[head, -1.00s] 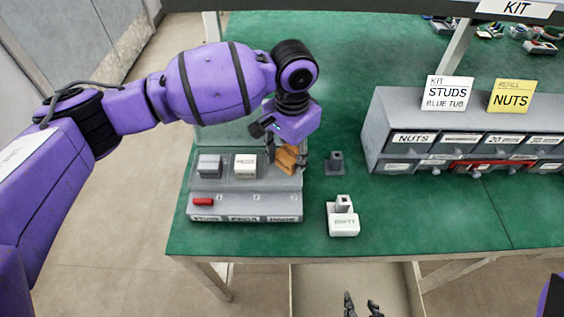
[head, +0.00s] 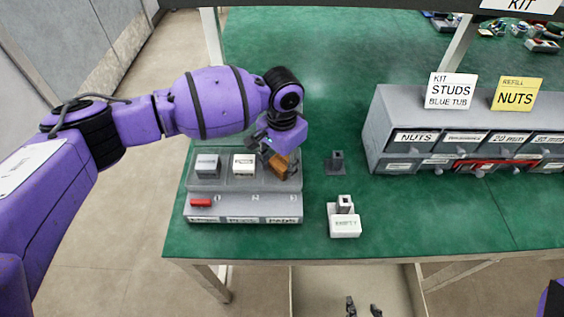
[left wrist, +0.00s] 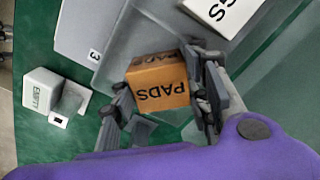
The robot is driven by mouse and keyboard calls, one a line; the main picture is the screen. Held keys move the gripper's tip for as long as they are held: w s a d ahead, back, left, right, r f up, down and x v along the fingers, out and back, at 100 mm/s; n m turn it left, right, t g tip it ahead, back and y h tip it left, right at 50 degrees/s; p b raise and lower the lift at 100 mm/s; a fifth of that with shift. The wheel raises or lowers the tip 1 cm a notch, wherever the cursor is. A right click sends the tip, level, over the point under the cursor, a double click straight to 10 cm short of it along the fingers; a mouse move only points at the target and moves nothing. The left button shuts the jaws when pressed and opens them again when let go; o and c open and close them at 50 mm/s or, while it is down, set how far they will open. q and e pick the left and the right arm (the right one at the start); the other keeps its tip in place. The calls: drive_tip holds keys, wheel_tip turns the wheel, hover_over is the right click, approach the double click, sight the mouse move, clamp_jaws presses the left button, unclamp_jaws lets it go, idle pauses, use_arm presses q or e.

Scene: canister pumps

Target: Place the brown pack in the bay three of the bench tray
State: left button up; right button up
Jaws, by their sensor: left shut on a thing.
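The brown pack (head: 284,169), lettered PADS, is between the fingers of my left gripper (head: 278,160), which is shut on it. The pack (left wrist: 158,82) and both fingers of the left gripper (left wrist: 168,98) show in the left wrist view. The bench tray (head: 243,207) is at the left of the bench, its bays marked 1, 2 and 3. The pack is at bay three, the right-hand bay; I cannot tell whether it touches the floor. My right gripper (head: 363,308) shows only its fingertips at the bottom edge, apart and empty.
A grey pack (head: 207,164) is in bay one and a white pack (head: 244,165) in bay two. A red piece (head: 201,203) lies on the tray front. A white block marked EMPTY (head: 345,226) and a grey post (head: 337,162) stand right of the tray. Drawers (head: 420,158) are farther right.

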sight(282, 161)
use_arm(q)
drive_tip(key=shift+f, duration=0.15)
drive_tip(key=o, duration=0.9)
wheel_tip(282, 161, up, 12)
drive_tip(key=shift+p, duration=0.45)
